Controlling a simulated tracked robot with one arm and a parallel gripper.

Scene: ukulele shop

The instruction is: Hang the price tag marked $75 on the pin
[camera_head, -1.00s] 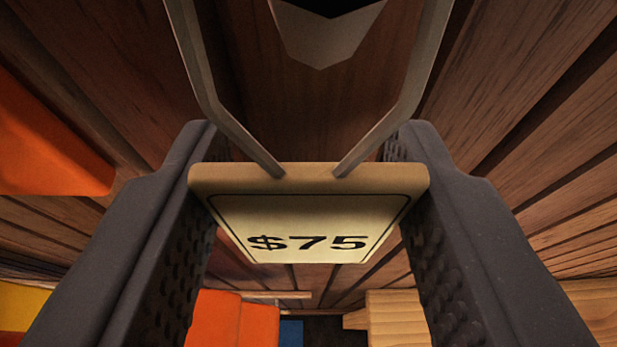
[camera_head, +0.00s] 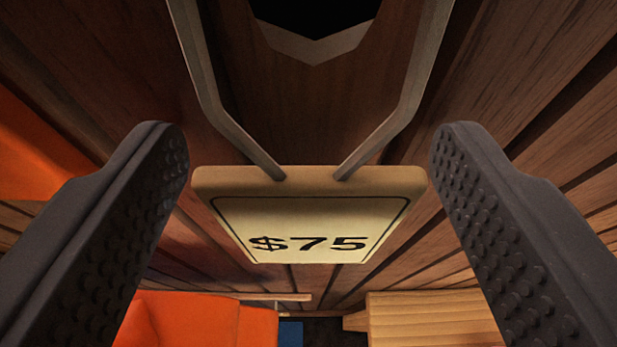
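The price tag (camera_head: 309,215) is a cream board with a tan top edge, marked $75 in black, in the middle of the view. A grey metal wire hanger (camera_head: 212,110) rises from its top edge on two legs and runs out of the top of the picture. My gripper (camera_head: 309,155) is open, one dark studded finger on each side of the tag, with a clear gap to both edges. The tag hangs level between the fingers, touched by neither. The pin and the top of the wire are not clearly visible.
A brown wood plank wall (camera_head: 540,90) fills the background. An orange object (camera_head: 210,320) is at the lower left and another orange shape (camera_head: 30,150) is at the left edge. A light ribbed wooden piece (camera_head: 435,320) is at the lower right. A dark opening shows at the top.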

